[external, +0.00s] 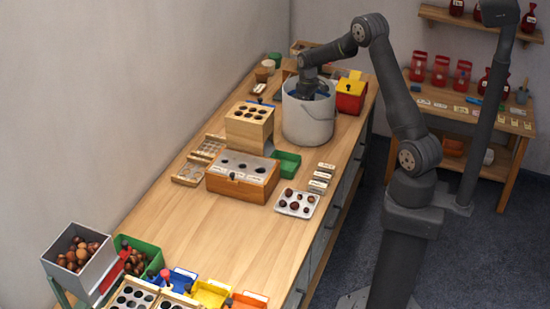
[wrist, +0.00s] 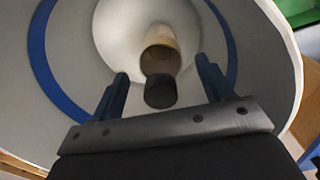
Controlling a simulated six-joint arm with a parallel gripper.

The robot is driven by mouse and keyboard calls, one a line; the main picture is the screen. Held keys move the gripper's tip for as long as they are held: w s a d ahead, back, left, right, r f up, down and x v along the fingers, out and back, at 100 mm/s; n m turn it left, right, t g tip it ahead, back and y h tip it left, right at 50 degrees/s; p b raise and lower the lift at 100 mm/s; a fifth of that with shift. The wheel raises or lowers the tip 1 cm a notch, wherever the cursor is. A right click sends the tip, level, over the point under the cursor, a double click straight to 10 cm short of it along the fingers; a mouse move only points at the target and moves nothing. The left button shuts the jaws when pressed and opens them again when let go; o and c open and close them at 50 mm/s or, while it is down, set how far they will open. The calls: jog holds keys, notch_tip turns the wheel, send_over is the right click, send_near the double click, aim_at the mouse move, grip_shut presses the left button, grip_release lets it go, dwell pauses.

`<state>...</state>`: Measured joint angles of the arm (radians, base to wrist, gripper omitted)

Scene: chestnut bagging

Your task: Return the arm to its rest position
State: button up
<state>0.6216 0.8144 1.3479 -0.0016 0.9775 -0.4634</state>
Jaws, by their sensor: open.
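My gripper (external: 308,92) points down at the mouth of a large white bucket (external: 307,122) at the far end of the bench. In the wrist view, its two blue fingers (wrist: 166,82) stand apart, with the bucket's pale inner wall (wrist: 70,120) and a blue ring around them. A small tan cylinder with a dark end (wrist: 160,58) shows beyond the fingers, near the bucket's bottom. I cannot tell what it is, and it does not look gripped. My arm reaches over from the right, bent high at the elbow.
A red and yellow bin (external: 350,95) stands right of the bucket. A wooden block with holes (external: 249,126), a wooden box (external: 242,178), a green tray (external: 287,164) and a white tray of chestnuts (external: 295,203) lie nearer. A chestnut hopper (external: 78,258) is at front left. The front-middle bench is clear.

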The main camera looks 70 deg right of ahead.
jog(key=shift+f, duration=0.3)
notch_tip(320, 180, up, 27)
jog(key=w+a+r+n, duration=0.1)
jog(key=a+n, duration=0.9)
jog(key=a, duration=2.5)
jog(key=shift+w+a+r+n, duration=0.2)
jog(key=shift+w+a+n, duration=0.1)
jog(key=shift+w, duration=0.25)
jog(key=shift+d, duration=0.1)
jog(key=w+d+m, duration=0.1)
jog(key=d+m, duration=0.5)
jog(key=d, duration=1.5)
jog(key=shift+w+d+m, duration=0.3)
jog(key=shift+w+d, duration=0.05)
jog(key=shift+d, duration=0.05)
